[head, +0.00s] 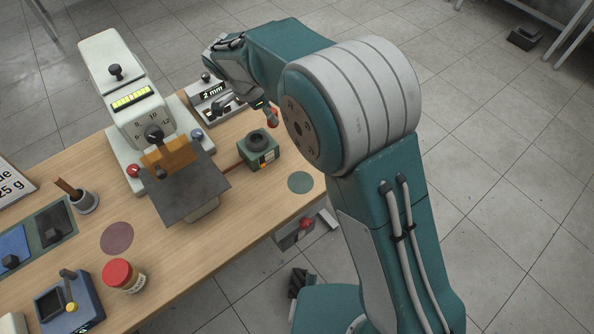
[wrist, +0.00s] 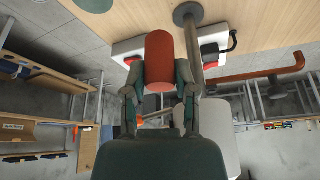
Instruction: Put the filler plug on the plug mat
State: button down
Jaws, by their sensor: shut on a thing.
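My gripper (head: 268,108) is above the back right of the bench, partly hidden behind my arm. Its two fingers (wrist: 160,88) are shut on a red, rounded plug (wrist: 159,60), taken to be the filler plug. A bit of the red plug (head: 273,117) shows below the fingers in the head view, clear of the bench top. Two flat discs lie on the bench: a green one (head: 300,182) near the right edge and a dull purple one (head: 117,238) near the front. I cannot tell by label which is the plug mat. The green disc is bare.
A green block with a black round opening (head: 258,143) stands between my gripper and the green disc. A grey press-like machine with a dark plate (head: 192,188) stands to its left. A "2 mm" unit (head: 212,94) is behind. A red-lidded jar (head: 122,277) stands in front.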

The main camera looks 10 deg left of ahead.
jog(key=s+d+f, duration=0.2)
jog(key=d+f, duration=0.1)
jog(key=s+d+f, duration=0.2)
jog(key=d, duration=0.1)
jog(key=s+d+f, duration=0.3)
jog(key=shift+d+f, duration=0.1)
jog(key=shift+f, duration=0.2)
jog(key=f, duration=0.3)
jog(key=shift+s+f, duration=0.2)
jog(key=shift+f, duration=0.05)
jog(key=shift+a+f, duration=0.25)
jog(key=shift+a, duration=0.15)
jog(key=shift+c, duration=2)
grip_release()
jog(key=shift+d, duration=0.2)
jog(key=shift+d+r, duration=0.1)
jog(key=shift+d, duration=0.1)
